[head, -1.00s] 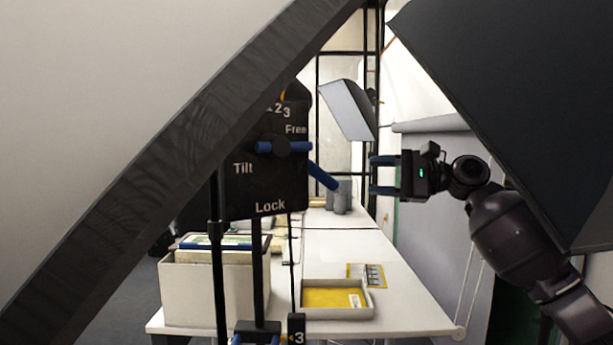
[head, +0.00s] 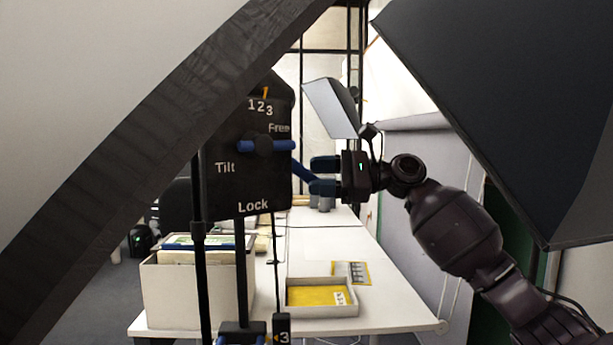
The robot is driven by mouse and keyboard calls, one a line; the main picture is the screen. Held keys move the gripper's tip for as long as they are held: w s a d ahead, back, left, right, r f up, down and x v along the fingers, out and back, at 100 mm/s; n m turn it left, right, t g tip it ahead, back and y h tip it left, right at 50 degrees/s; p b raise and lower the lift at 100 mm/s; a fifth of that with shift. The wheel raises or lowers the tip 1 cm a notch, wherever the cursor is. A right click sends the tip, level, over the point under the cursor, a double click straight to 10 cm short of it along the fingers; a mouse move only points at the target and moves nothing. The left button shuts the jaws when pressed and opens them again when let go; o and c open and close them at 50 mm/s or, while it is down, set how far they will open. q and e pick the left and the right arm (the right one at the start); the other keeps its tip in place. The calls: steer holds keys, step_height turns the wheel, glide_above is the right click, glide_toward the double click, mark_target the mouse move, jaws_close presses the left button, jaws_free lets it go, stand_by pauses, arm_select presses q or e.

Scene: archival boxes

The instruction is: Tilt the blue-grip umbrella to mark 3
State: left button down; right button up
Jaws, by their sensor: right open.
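The black tilt head (head: 225,187) carries the words Tilt, Free and Lock and the marks 1, 2, 3. Its orange pointer (head: 265,92) stands about above the 2. A blue grip (head: 302,171) slants down to the right from behind the head. My right gripper (head: 311,175) is open, its fingers above and below the grip's outer end; contact cannot be told. The large pale panel with a dark edge (head: 190,110) at the left seems to be the umbrella. My left gripper is not in view.
A dark panel (head: 500,110) hangs close above my right arm. Below are a white table (head: 385,300), a yellow-bottomed tray (head: 322,312) and a box of files (head: 185,295). A smaller grey panel (head: 331,108) stands behind. Black stand poles (head: 199,275) rise in front.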

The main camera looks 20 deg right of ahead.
steer(key=shift+x, duration=1.35)
jaws_close()
